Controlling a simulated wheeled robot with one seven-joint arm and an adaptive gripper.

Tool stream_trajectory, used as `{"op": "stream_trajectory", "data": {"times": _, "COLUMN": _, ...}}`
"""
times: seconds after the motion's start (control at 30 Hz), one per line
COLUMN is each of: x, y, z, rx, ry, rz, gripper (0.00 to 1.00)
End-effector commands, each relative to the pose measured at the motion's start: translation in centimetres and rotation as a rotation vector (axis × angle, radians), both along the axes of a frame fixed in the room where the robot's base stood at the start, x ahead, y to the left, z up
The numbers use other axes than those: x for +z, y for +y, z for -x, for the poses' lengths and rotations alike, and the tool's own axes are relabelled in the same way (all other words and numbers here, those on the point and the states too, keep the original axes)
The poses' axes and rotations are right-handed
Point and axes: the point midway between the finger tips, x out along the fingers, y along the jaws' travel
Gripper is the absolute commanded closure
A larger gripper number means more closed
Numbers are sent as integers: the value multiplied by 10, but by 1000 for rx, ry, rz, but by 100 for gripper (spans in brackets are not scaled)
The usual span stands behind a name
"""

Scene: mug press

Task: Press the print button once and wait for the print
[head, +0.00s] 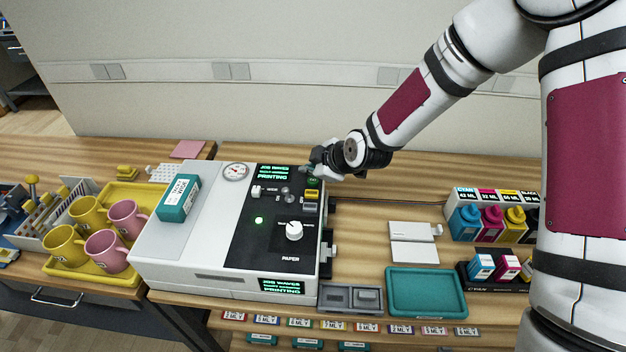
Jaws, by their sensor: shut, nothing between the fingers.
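The mug press (190,240) is a white box with a black control panel (262,215) on the workbench. Its upper display (274,172) and front display (282,286) show green text that includes "PRINTING". A small green light (259,220) glows on the panel. A green button (313,183) is at the panel's upper right, with a yellow button (312,194) and a grey button below it. My gripper (308,170) is shut and empty at the panel's upper right corner, close to the green button. I cannot tell whether it touches the button.
A yellow tray (148,194) with pink and yellow mugs is on the left. A teal box (178,198) lies on the press. Ink bottles (466,222), a teal tray (426,291) and a grey tray (335,298) stand on the right. Bare wood lies behind the press.

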Motion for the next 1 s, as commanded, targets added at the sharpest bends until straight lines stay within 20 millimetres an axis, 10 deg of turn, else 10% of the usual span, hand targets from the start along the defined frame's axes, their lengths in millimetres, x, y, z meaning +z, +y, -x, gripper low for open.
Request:
{"op": "stream_trajectory", "data": {"times": 0.5, "x": 46, "y": 0, "z": 1, "rx": 0, "ry": -2, "rz": 0, "gripper": 100}}
{"op": "stream_trajectory", "data": {"times": 1.0, "x": 48, "y": 0, "z": 0, "rx": 0, "ry": -1, "rz": 0, "gripper": 100}}
